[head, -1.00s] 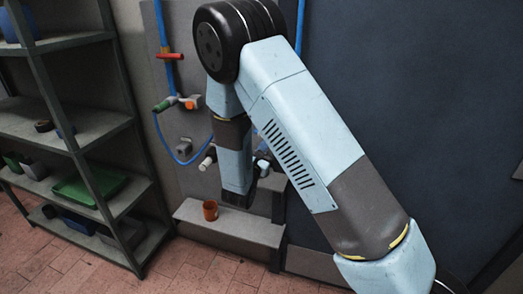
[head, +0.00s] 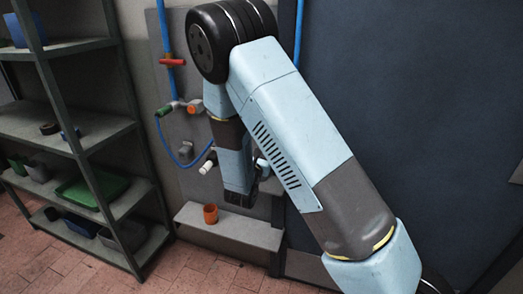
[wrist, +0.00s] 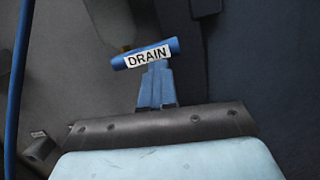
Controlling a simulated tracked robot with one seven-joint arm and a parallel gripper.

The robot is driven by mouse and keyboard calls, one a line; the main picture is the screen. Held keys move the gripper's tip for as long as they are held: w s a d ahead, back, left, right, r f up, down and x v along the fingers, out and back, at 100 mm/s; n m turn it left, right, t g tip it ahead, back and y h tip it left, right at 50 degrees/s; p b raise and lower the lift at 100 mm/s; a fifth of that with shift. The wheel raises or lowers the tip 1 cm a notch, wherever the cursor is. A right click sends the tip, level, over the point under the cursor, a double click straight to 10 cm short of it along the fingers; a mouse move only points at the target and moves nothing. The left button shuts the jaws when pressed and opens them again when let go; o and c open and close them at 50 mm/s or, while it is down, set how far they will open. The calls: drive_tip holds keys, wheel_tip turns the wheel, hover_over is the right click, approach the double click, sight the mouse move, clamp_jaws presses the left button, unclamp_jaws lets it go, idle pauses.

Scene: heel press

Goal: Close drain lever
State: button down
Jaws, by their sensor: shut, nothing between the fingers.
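The drain lever (wrist: 145,54) is a blue bar with a white label reading DRAIN, slightly tilted, near the top middle of the wrist view. My gripper (wrist: 157,66) has its blue fingers together and empty, pointing at the bar. The fingertips overlap the lower edge of the bar near its label in this view; I cannot tell whether they touch it. In the head view my gripper (head: 239,199) hangs pointing down in front of the wall panel, above the small ledge. I cannot clearly make out the drain lever there, as my arm covers part of that area.
A grey ledge (head: 235,232) below my gripper holds an orange cup (head: 210,214). A red valve handle (head: 173,62) and blue pipes are on the panel. A shelving unit (head: 85,125) with trays stands at left. A blue hose (wrist: 17,80) runs down the wrist view's left side.

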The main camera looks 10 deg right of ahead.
drive_tip(key=shift+w+d+r+h, duration=0.25)
drive_tip(key=shift+r+h, duration=0.05)
drive_tip(key=shift+r, duration=0.25)
drive_tip(key=s+a+f, duration=0.5)
drive_tip(key=s+f, duration=0.1)
drive_tip(key=s, duration=0.5)
drive_tip(key=s+d+r+m+g+h, duration=0.2)
drive_tip(key=s+d+r+m+g, duration=0.45)
drive_tip(key=d+m+g, duration=0.35)
drive_tip(key=s+d+r+m+g+h, duration=0.2)
drive_tip(key=s+d+r+m+g, duration=0.45)
drive_tip(key=d, duration=0.55)
drive_tip(key=s+a+r+m+t+y, duration=0.2)
drive_tip(key=s+r+m+t+y, duration=0.2)
drive_tip(key=s+r+m+y, duration=0.8)
drive_tip(key=shift+a+r+m+y, duration=0.3)
drive_tip(key=shift+r+m+y, duration=0.2)
drive_tip(key=shift+r+m, duration=0.25)
